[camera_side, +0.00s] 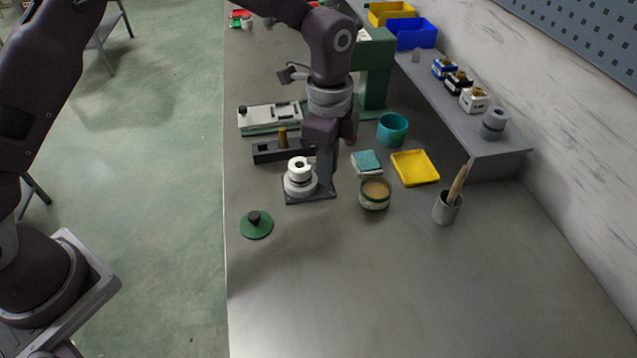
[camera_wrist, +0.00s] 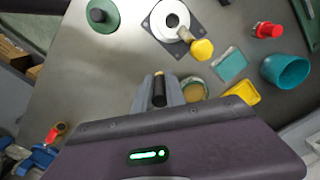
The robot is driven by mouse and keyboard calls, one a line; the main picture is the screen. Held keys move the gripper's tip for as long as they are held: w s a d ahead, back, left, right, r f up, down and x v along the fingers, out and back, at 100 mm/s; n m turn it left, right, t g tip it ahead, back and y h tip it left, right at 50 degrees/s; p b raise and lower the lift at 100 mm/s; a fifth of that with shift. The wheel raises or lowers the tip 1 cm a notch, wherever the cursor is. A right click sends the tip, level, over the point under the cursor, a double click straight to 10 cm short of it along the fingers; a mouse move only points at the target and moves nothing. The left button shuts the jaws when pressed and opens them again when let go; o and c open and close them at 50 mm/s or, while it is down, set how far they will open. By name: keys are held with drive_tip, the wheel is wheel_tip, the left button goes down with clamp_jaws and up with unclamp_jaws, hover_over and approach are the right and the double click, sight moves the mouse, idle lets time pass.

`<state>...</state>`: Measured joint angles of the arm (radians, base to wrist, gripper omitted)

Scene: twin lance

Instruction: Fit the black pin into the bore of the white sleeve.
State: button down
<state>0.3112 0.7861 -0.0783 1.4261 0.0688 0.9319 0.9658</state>
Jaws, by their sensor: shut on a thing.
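The white sleeve (camera_side: 299,166) stands upright on a dark base plate (camera_side: 304,199), and the wrist view shows its dark round bore from above on the white sleeve (camera_wrist: 159,17). My gripper (camera_wrist: 158,90) is shut on the black pin (camera_wrist: 159,97). The pin lies between the two grey fingers, with a small tan or brass end showing past them. In the wrist view the sleeve is beyond the fingertips, with a visible gap. In the side view my gripper (camera_side: 325,175) is close to the sleeve's right, and the pin cannot be made out there.
A yellow knob (camera_wrist: 202,50) sits beside the sleeve. A green disc (camera_side: 257,228) with a black knob lies left. A tan-filled dish (camera_side: 375,190), teal-topped block (camera_side: 367,161), yellow tray (camera_side: 416,167) and teal cup (camera_side: 392,130) stand right. A black block (camera_side: 268,154) is behind. The front table is clear.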

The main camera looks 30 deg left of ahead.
drive_tip(key=shift+r, duration=0.4)
drive_tip(key=shift+a, duration=0.35)
drive_tip(key=s+a+n, duration=0.4)
drive_tip(key=a+n, duration=0.4)
drive_tip(key=a, duration=0.2)
drive_tip(key=s+a+n, duration=0.3)
drive_tip(key=a+n, duration=0.5)
drive_tip(key=a, duration=0.2)
wheel_tip(320, 180, up, 8)
drive_tip(key=n, duration=0.2)
hover_over(300, 174)
drive_tip(key=w+a, duration=0.2)
drive_tip(key=f, duration=0.9)
drive_tip(key=shift+s+d+f, duration=0.1)
drive_tip(key=shift+d+f, duration=0.1)
drive_tip(key=shift+d, duration=0.15)
drive_tip(key=shift+f, duration=0.15)
drive_tip(key=shift+f, duration=0.35)
